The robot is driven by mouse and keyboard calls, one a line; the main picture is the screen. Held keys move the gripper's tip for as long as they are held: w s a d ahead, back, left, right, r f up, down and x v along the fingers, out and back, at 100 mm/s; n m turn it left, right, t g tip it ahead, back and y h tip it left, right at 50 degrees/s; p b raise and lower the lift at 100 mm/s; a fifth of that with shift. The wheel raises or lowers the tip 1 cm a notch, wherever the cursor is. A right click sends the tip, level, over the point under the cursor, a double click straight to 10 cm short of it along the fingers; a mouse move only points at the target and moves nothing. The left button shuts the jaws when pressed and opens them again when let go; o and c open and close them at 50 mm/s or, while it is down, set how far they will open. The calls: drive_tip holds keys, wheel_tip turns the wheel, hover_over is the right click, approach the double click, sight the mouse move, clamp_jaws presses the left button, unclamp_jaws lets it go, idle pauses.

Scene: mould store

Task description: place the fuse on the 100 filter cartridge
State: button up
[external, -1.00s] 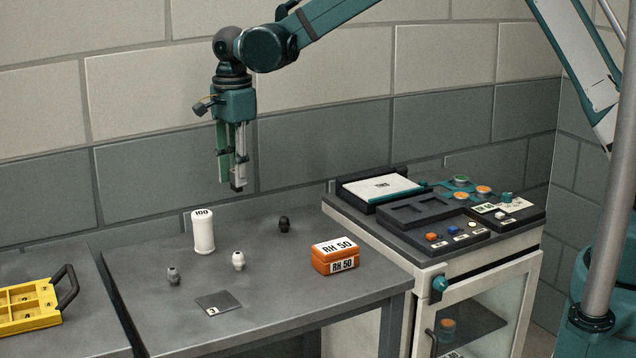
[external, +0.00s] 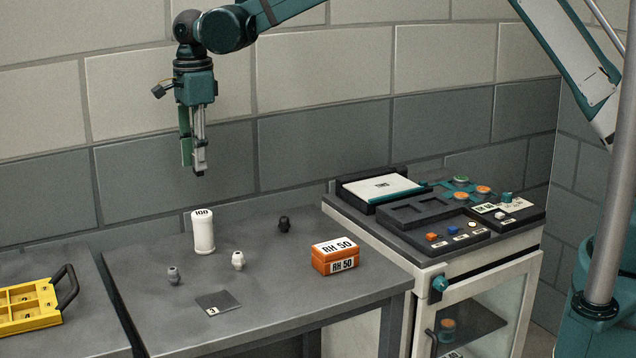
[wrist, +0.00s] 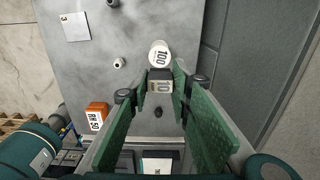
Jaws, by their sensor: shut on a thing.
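The 100 filter cartridge (external: 203,234) is a white upright cylinder on the grey table. In the wrist view its round top marked 100 (wrist: 161,55) lies just beyond my fingertips. My gripper (external: 194,168) points down in the air above the cartridge, slightly left of it in the external view. It is shut on a small dark block with a pale face marked 10, the fuse (wrist: 160,86), which shows between the green fingers in the wrist view. In the external view the fuse is too small to make out clearly. A clear gap separates it from the cartridge top.
Small grey (external: 173,275), white (external: 238,260) and black (external: 284,224) knobs stand around the cartridge. An orange RH 50 box (external: 335,257) and a dark plate marked 3 (external: 218,303) are on the table. A yellow tray (external: 30,308) is left; a cabinet (external: 490,290) right.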

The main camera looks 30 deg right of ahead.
drive_tip(key=shift+f, duration=3)
drive_tip(key=shift+f+p, duration=0.3)
drive_tip(key=shift+f, duration=1.6)
drive_tip(key=shift+f, duration=0.1)
drive_tip(key=o, duration=0.9)
drive_tip(key=shift+c, duration=0.2)
wheel_tip(320, 180, up, 12)
drive_tip(key=shift+r+b, duration=0.15)
drive_tip(key=shift+b, duration=0.15)
